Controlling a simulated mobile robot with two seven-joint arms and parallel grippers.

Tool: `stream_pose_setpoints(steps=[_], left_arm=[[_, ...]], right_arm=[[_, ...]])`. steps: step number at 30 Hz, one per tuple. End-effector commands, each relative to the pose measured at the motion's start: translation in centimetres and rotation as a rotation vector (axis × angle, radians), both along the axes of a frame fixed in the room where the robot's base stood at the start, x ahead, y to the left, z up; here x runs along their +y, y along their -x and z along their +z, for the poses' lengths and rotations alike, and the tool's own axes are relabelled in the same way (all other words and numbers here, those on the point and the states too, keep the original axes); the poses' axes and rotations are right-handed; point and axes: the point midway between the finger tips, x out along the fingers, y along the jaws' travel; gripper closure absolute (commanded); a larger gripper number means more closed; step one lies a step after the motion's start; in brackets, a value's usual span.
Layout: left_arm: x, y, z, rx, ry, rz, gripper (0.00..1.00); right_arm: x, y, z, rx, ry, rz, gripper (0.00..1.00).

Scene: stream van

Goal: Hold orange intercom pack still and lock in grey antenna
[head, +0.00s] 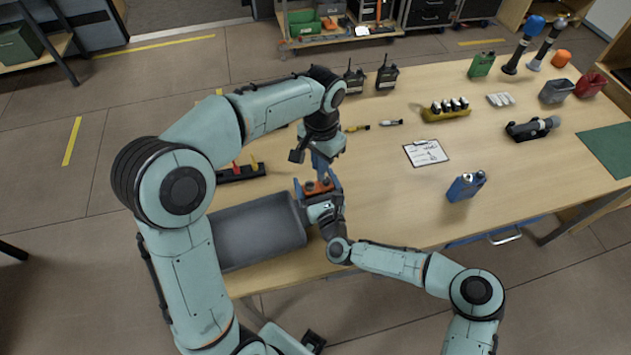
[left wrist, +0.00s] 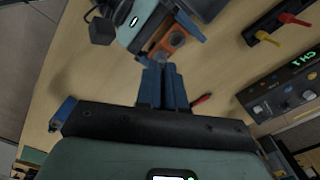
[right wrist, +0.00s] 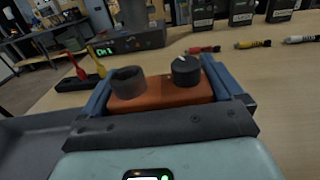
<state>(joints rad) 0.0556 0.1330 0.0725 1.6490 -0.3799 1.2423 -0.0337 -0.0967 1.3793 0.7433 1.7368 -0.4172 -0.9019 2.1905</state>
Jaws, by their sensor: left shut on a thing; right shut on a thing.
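The orange intercom pack (head: 318,187) is upright near the table's front edge, between the blue fingers of my right gripper (head: 319,190). In the right wrist view its orange body (right wrist: 165,96) carries a hollow grey collar on the left and a black knob on the right. My left gripper (head: 321,163) is just above and behind the pack, its blue fingers pointing down. In the left wrist view its fingers (left wrist: 164,72) are nearly together, with the pack (left wrist: 172,45) beyond them. The grey antenna is hidden between these fingers; I cannot tell whether it touches the pack.
A grey tray (head: 212,222) lies left of the pack. A black rack (head: 240,173) with red and yellow pieces stands behind the tray. A clipboard (head: 426,153) and a blue pack (head: 462,188) lie to the right. Table between them and my right gripper is clear.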

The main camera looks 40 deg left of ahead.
Motion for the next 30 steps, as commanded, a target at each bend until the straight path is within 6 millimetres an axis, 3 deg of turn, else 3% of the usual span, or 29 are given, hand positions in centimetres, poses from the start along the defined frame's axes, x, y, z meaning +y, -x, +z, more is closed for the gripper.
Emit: stream_pose_setpoints(steps=[30], left_arm=[[2.8,0.8,0.0,-0.001,0.000,-0.103,1.00]], right_arm=[[0.0,0.0,0.1,-0.001,-0.002,0.000,0.45]])
